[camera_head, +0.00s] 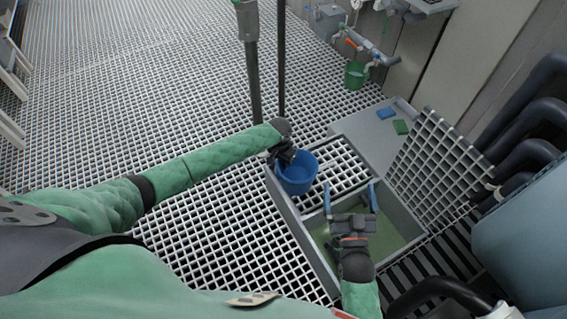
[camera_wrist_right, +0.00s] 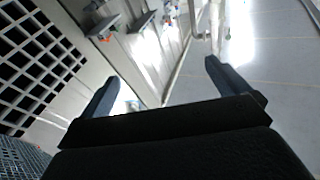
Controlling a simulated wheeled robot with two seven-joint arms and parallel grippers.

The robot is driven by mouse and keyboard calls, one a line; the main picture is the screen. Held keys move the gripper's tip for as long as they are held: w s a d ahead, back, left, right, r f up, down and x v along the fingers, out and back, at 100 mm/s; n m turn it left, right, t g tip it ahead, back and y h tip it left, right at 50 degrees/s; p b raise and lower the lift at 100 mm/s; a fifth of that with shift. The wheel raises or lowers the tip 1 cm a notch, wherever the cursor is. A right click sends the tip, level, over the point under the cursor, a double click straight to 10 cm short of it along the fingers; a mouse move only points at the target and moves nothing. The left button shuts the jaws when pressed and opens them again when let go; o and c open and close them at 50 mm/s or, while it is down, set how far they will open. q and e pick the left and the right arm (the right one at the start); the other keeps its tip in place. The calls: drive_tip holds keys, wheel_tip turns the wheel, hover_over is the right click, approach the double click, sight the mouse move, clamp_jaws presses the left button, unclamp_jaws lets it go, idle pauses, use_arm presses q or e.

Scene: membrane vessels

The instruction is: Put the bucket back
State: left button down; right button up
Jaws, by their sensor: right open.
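The blue bucket (camera_head: 297,175) stands upright at the left edge of the open pit, on or just over the grating there. My left gripper (camera_head: 284,153) is at the bucket's upper left rim; its fingers are dark and small, and I cannot tell whether they are closed on the rim. My right gripper (camera_head: 350,198) is open and empty over the pit, to the right of and below the bucket. Its two fingers also show in the right wrist view (camera_wrist_right: 160,85), spread apart with nothing between them. A green bucket (camera_head: 356,75) is under the wall taps.
The pit (camera_head: 395,235) holds greenish liquid. A grating panel (camera_head: 440,165) stands tilted at its right side. Dark posts (camera_head: 282,60) rise behind my left gripper. Open grating floor lies left.

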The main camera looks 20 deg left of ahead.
use_arm(q)
drive_tip(key=shift+f, duration=0.1)
use_arm(e)
drive_tip(key=shift+f, duration=0.45)
use_arm(q)
drive_tip(key=c, duration=1.6)
unclamp_jaws()
drive_tip(key=shift+f, duration=0.1)
use_arm(e)
drive_tip(key=shift+s+f+g, duration=0.15)
drive_tip(key=shift+f+g, duration=0.25)
drive_tip(key=shift+f, duration=0.35)
drive_tip(key=shift+r, duration=0.2)
